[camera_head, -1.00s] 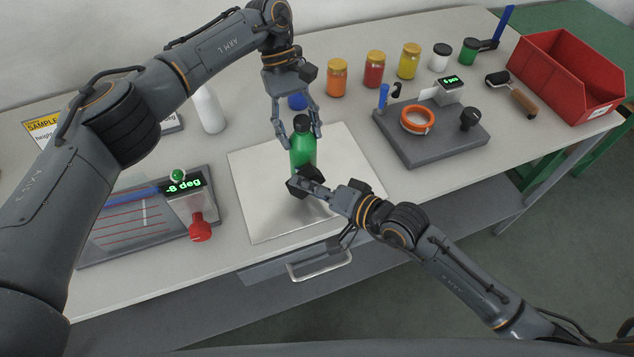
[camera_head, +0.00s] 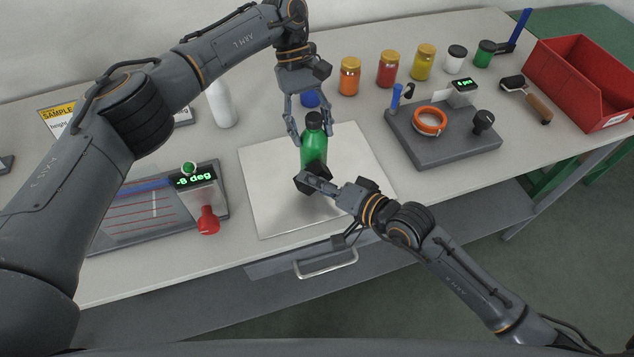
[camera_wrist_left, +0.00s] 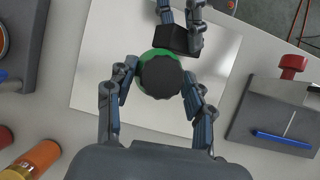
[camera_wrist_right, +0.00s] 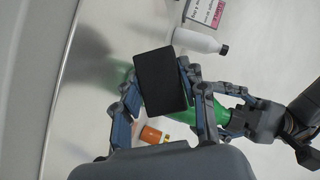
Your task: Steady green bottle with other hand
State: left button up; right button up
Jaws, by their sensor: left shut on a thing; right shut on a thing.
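The green bottle (camera_head: 314,151) with a black cap (camera_wrist_left: 160,77) stands upright on the pale square plate (camera_head: 272,200). My left gripper (camera_head: 310,137) comes from above, its fingers shut on the upper part of the bottle on both sides, just below the cap. My right gripper (camera_head: 318,182) is low at the bottle's near side, shut on a black block (camera_wrist_right: 162,80). The block is beside the lower bottle and hides part of it; whether they touch is unclear. The bottle also shows behind the block in the right wrist view (camera_wrist_right: 219,112).
Left is a grey board with a display and red knob (camera_head: 208,221); a white bottle (camera_head: 221,105) stands behind it. Several jars (camera_head: 388,70) line the back. Right are a grey fixture with an orange ring (camera_head: 430,121) and a red bin (camera_head: 573,80). A drawer handle (camera_head: 327,266) sticks out in front.

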aim_at(333, 178)
pick_arm(q)
jog(key=shift+f, duration=0.1)
pick_arm(e)
jog(key=shift+w+a, duration=0.1)
jog(key=shift+w, duration=0.15)
jog(key=shift+w+d, duration=0.25)
jog(key=shift+d, duration=0.7)
jog(key=shift+w+d, duration=0.25)
jog(key=shift+d, duration=0.65)
jog(key=shift+w+d, duration=0.1)
jog(key=shift+w, duration=0.05)
jog(key=shift+s+a, duration=0.3)
jog(key=shift+a, duration=0.7)
jog(key=shift+s+a, duration=0.25)
jog(key=shift+a, duration=0.7)
jog(key=shift+a+r, duration=0.1)
jog(key=shift+r, duration=0.1)
